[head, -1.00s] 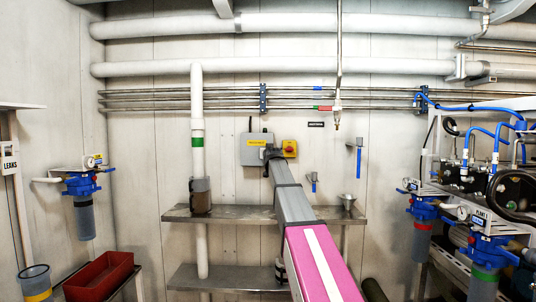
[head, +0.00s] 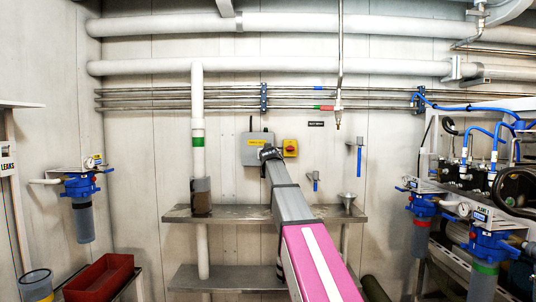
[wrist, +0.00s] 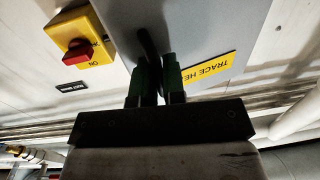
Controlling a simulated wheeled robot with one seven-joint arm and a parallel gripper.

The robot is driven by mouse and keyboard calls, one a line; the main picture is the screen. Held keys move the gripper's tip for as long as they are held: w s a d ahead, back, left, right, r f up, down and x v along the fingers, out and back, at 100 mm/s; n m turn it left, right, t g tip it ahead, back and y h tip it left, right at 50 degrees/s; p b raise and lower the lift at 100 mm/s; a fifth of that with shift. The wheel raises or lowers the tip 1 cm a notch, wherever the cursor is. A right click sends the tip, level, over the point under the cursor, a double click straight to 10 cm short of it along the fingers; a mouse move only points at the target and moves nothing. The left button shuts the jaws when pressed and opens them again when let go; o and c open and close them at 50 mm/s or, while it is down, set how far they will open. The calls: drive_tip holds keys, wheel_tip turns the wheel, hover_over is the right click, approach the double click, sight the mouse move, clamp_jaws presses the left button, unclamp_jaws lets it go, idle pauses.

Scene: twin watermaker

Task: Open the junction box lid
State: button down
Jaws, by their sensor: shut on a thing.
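The junction box (head: 254,138) is a grey box on the back wall with a yellow label. In the wrist view, its grey face (wrist: 205,25) fills the top middle, with part of the label reading "TRACE HE". My gripper (head: 267,153) is at the box's lower right front. In the wrist view, my gripper (wrist: 157,62) has its two green fingers close together on a dark handle (wrist: 148,42) at the grey face. The fingers hide part of the handle. I cannot tell whether there is a gap at the lid's edge.
A yellow switch with a red knob (wrist: 77,52) sits close beside the box. A steel shelf (head: 235,213) is below, carrying a brown mug (head: 201,196) and a metal funnel (head: 347,200). Pipes (head: 290,67) run along the wall above.

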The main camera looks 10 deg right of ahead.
drive_tip(key=s+a+m+g+h, duration=0.2)
drive_tip(key=a+m+g+h, duration=0.6)
drive_tip(key=a+h, duration=0.5)
drive_tip(key=shift+s+a+r+m+h, duration=0.25)
drive_tip(key=shift+a+m, duration=0.95)
drive_tip(key=shift+a, duration=2.7)
drive_tip(key=shift+w, duration=0.15)
drive_tip(key=c, duration=1.2)
unclamp_jaws()
drive_tip(key=shift+c, duration=0.2)
